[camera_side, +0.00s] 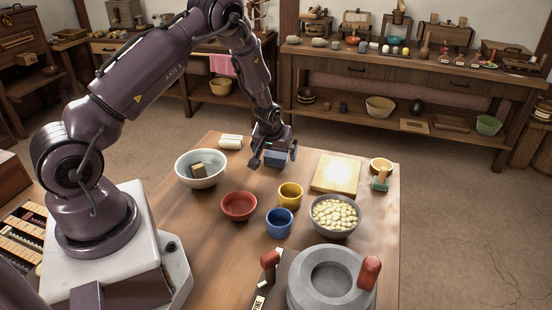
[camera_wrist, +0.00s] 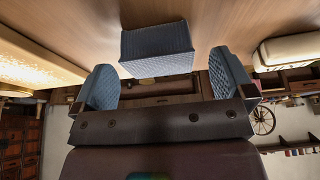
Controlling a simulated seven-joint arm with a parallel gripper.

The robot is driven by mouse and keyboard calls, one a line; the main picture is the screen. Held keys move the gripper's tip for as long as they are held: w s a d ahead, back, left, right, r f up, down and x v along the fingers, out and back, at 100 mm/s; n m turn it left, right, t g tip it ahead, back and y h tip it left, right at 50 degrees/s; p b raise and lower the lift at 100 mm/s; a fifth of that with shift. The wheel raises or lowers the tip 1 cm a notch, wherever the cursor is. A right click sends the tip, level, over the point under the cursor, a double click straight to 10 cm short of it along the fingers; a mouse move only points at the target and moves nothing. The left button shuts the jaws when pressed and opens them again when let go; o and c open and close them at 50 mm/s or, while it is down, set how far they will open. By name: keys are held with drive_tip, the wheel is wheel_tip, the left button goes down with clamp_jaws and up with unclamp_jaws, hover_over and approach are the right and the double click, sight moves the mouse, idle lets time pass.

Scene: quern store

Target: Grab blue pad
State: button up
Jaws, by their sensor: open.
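The blue pad (camera_side: 275,158) is a small blue-grey block at the far side of the table, right at my gripper (camera_side: 273,161). In the wrist view the pad (camera_wrist: 157,48) lies just ahead of and between the two fingertips of my gripper (camera_wrist: 163,72). My gripper is open, with a visible gap between the pad and each textured blue finger face. The gripper hides part of the pad in the side view.
On the wooden table (camera_side: 200,262), a white bowl (camera_side: 187,180) holds a brownish block. Nearby are a red bowl (camera_side: 239,207), yellow cup (camera_side: 290,196), blue cup (camera_side: 280,222), board (camera_side: 336,174), white roll (camera_side: 230,142), grey bowl (camera_side: 335,232) and stone quern (camera_side: 306,294).

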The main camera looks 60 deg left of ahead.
drive_tip(key=shift+x, duration=1.15)
drive_tip(key=c, duration=1)
drive_tip(key=shift+o, duration=0.2)
